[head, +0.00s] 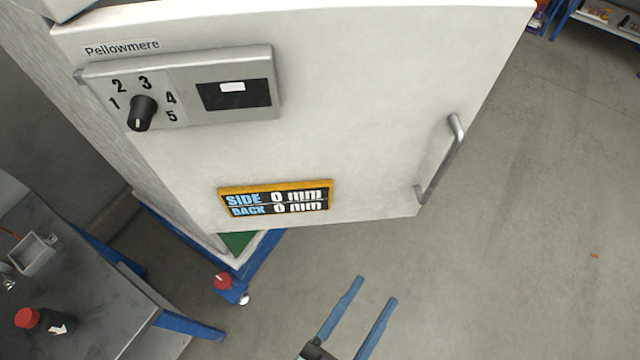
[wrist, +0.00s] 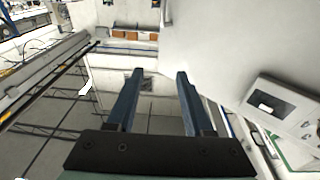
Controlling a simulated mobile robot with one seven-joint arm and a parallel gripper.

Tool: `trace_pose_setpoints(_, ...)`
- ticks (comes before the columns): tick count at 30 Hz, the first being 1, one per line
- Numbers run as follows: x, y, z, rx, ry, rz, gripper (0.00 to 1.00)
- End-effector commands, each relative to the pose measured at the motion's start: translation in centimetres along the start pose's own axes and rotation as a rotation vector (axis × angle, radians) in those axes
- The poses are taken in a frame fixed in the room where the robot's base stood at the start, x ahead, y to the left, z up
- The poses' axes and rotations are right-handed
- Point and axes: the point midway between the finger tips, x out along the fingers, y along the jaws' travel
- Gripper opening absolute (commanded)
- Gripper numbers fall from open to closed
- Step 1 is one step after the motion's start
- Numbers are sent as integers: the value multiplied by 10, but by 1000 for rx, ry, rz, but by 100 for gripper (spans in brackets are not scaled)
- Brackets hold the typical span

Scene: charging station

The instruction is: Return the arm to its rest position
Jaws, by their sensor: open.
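My gripper (head: 360,312) shows at the bottom of the head view, with two blue fingers held apart and nothing between them. It hangs over bare floor, below and in front of the white cabinet (head: 360,110) labelled Pellowmere, and does not appear to touch it. In the wrist view my gripper (wrist: 156,78) also shows its two fingers spread and empty. The rest of my arm is mostly out of the head view.
The cabinet carries a dial panel (head: 185,88), a display sign (head: 275,199) reading 0 mm twice, and a bar handle (head: 440,160).

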Motion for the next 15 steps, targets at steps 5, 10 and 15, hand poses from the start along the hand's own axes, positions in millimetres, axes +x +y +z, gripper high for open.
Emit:
trace_pose_setpoints(5, 69, -26, -35, 18, 116, -133, 52)
trace_pose_setpoints(10, 131, -64, -96, 37, 237, -275, 52)
trace_pose_setpoints(15, 170, -102, -173, 51, 347, -389, 52)
